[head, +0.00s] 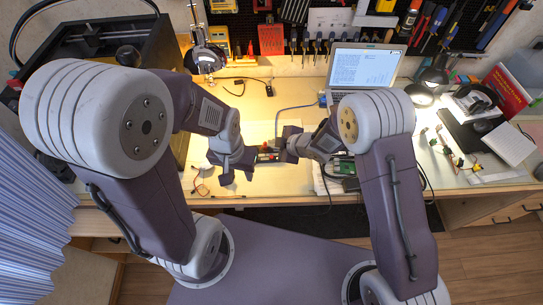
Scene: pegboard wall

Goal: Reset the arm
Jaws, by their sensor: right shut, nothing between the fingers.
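My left gripper (237,177) hangs over the front part of the workbench, left of centre. Its two fingers look spread apart, with nothing visible between them. My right gripper (283,150) is to its right and slightly farther back, at the middle of the bench. It is shut and holds nothing. A small dark and red item (268,154) lies between the two grippers. It is partly hidden, and I cannot tell what it is. Both of my arms reach forward from the sides over the bench.
A laptop (365,68) stands open at the back, with a green circuit board (342,167) in front of it. A black box-shaped machine (95,45) stands at left. Headphones (476,97) and a red book (508,88) are at right. Tools hang on the pegboard (290,12). Loose wires lie around.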

